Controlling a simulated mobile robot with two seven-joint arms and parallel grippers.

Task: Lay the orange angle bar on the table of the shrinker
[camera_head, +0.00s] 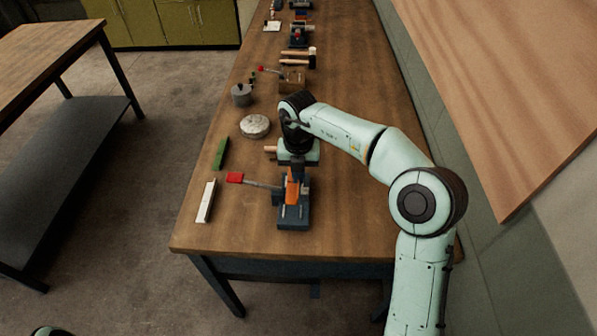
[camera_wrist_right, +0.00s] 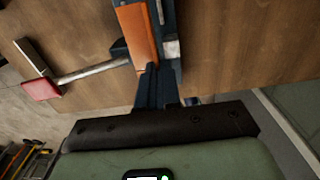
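The shrinker (camera_head: 293,222) is a dark machine near the front of the long bench, with a grey lever ending in a red grip (camera_head: 235,178); that grip also shows in the right wrist view (camera_wrist_right: 40,88). The orange angle bar (camera_head: 292,189) is at the shrinker's top, long side along the machine. In the right wrist view the bar (camera_wrist_right: 138,35) runs from my fingertips away over the shrinker. My right gripper (camera_head: 297,172) points down over the machine's far end and appears shut on the bar's end; its fingertips (camera_wrist_right: 150,75) partly hide that end. My left gripper is out of view.
Left of the shrinker lie a white bar (camera_head: 206,201) and a green block (camera_head: 220,153). A pale round disc (camera_head: 255,126), a grey cylinder (camera_head: 242,95) and several tools stand farther back. The bench's front right (camera_head: 350,225) is clear. A wooden panel (camera_head: 520,80) rises at right.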

